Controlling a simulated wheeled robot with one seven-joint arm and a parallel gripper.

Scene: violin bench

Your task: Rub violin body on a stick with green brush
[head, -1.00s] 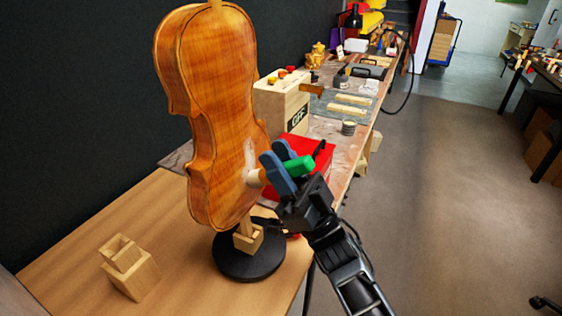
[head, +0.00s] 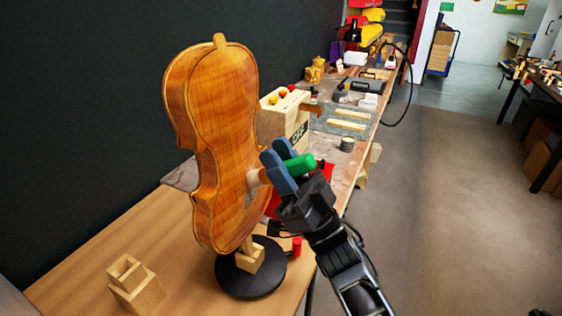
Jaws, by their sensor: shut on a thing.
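The orange-brown violin body (head: 218,140) stands upright on a stick set in a wooden block (head: 250,258) on a round black base (head: 262,280). My gripper (head: 282,167) has blue fingers and is shut on the green brush (head: 300,163), to the right of the violin. The brush's pale head (head: 255,180) points left at the violin's lower right edge. It looks to be at or very near the violin's surface; I cannot tell if it touches.
A wooden block holder (head: 136,286) stands on the wooden table (head: 85,262) at the front left. Behind the gripper are a wooden box (head: 280,120), a partly hidden red box (head: 272,205) and a long cluttered bench (head: 335,150). A small red object (head: 296,246) is beside the base.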

